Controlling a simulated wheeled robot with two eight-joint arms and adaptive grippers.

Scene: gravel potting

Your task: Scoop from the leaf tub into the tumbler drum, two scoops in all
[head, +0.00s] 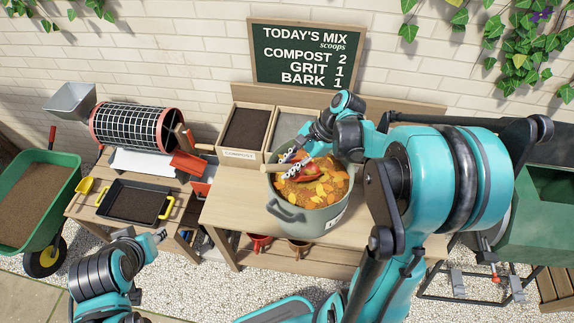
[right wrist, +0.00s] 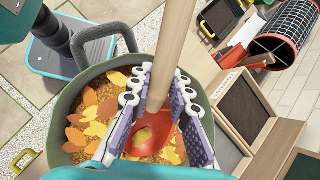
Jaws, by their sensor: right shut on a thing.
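The leaf tub (head: 300,224) is a grey-green pot of orange and yellow leaves on the wooden bench; its rim also shows in the right wrist view (right wrist: 58,120). My right gripper (head: 300,167) is over the tub, shut on the wooden handle of a red scoop (right wrist: 166,138). The scoop's bowl is down at the leaves, with a yellow leaf at it; how much it holds is unclear. A dark green drum (head: 540,215) on a metal stand, apparently the tumbler drum, is at the right, partly hidden by my right arm. My left gripper (head: 150,240) is low at left, away from the tub; its opening is unclear.
A compost bin (head: 243,130) and another bin (head: 290,125) stand behind the tub. A mesh drum (head: 130,125), a black tray (head: 133,203) and a green wheelbarrow (head: 40,190) are at left. A chalkboard (head: 305,55) stands at the wall.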

